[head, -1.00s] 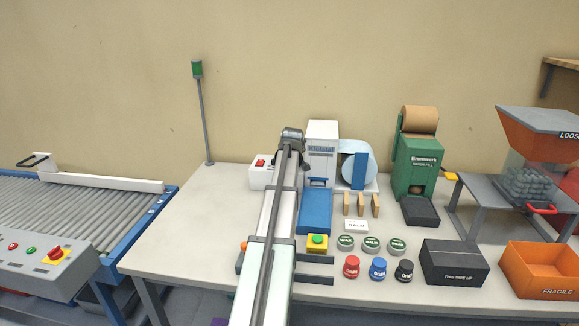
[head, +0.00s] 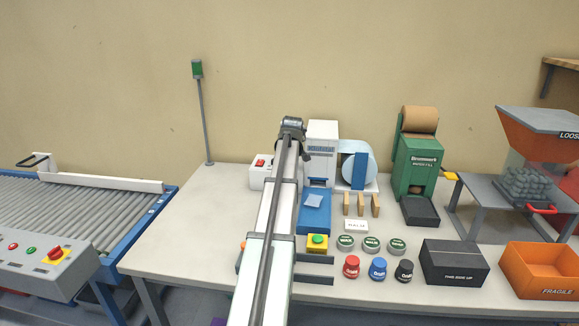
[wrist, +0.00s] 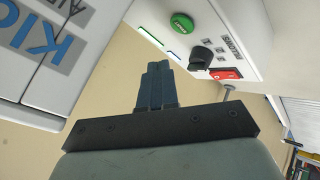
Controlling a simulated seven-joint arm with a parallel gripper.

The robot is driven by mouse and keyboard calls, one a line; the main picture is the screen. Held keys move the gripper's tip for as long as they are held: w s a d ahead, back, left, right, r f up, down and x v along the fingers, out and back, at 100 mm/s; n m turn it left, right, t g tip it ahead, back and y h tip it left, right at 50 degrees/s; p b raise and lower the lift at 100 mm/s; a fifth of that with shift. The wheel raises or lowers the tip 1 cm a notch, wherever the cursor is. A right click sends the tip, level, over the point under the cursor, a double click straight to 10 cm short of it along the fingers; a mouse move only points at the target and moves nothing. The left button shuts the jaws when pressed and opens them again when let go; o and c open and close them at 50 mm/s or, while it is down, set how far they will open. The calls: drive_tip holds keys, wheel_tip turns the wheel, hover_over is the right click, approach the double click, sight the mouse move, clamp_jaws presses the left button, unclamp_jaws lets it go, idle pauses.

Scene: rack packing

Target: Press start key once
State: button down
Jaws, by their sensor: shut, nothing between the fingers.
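The green start key (wrist: 181,23) is a round button on the white control box (wrist: 215,25) in the wrist view. Its lettering is turned and small. The box also shows in the head view (head: 257,178), where my arm hides the key. My gripper (wrist: 157,67) is shut and empty, its dark fingers apart from the key. In the head view the arm's end is in front of the white machine (head: 322,135), and the fingertips are hidden. A light-blue piece (head: 313,201) lies on the machine's blue chute (head: 314,220).
A black knob (wrist: 200,55) and a red switch (wrist: 225,74) sit beside the key. The white machine's lettered side (wrist: 50,45) is close on the left in the wrist view. A yellow box with a green button (head: 317,243), jars and crates stand to the arm's right.

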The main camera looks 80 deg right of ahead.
drive_tip(key=shift+r, duration=1.1)
